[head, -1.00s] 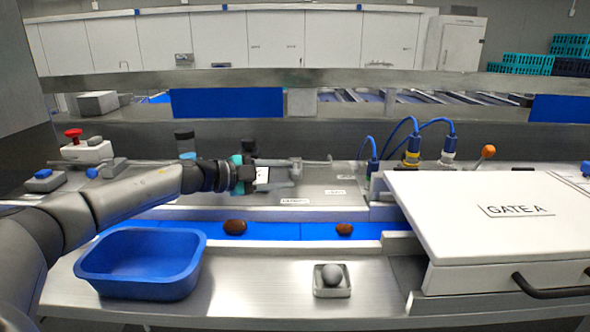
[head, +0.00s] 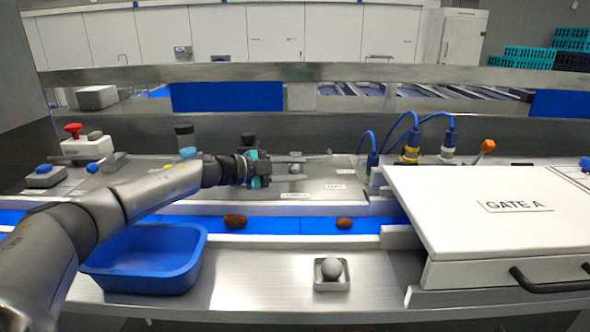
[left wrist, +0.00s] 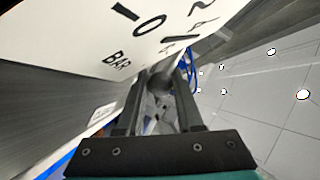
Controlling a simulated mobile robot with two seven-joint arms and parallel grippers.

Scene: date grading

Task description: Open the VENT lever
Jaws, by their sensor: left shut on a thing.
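My left gripper (head: 262,170) is over the steel bench behind the blue conveyor, by a horizontal metal rod (head: 305,158). In the left wrist view its fingers (left wrist: 160,80) are shut on a dark rounded part (left wrist: 160,88), beside a white gauge face (left wrist: 150,35) reading BAR. I cannot tell from the frames whether this part is the VENT lever's handle. Small labels on the bench, a near one (head: 295,195) and a farther one (head: 335,187), are too small to read. My right gripper is not in view.
Two brown dates, left (head: 235,221) and right (head: 344,223), lie on the blue conveyor (head: 285,228). A blue tub (head: 150,286) and a small tray (head: 332,287) with a grey ball stand in front. The GATE A box (head: 490,235) is at right; an orange-knobbed lever (head: 488,147) stands behind.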

